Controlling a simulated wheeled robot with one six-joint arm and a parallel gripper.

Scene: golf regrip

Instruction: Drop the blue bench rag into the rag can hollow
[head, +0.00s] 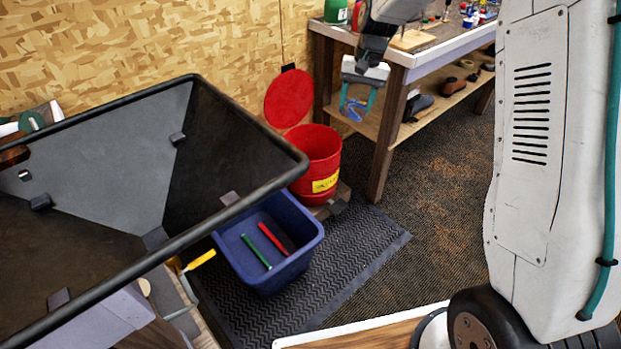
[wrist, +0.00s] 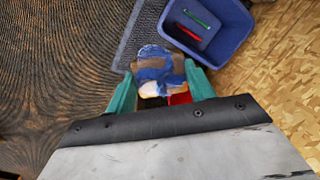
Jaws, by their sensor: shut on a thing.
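My gripper (head: 357,101) hangs in front of the workbench leg, its teal fingers shut on the blue rag (head: 354,110). In the wrist view the crumpled rag (wrist: 158,72), with blue and paler patches, sits between the fingertips of my gripper (wrist: 162,80). The red rag can (head: 323,158) stands on the floor to the lower left of my gripper in the head view, its round red lid (head: 289,98) raised at the back. The can's inside shows only in part. A red bit of the can (wrist: 180,98) shows below the rag in the wrist view.
A blue bin (head: 300,262) with a green and a red grip stands on the dark mat (head: 368,243) before the can. A black-rimmed tray (head: 292,150) fills the left. The workbench (head: 408,55) stands behind my gripper. Carpet to the right is clear.

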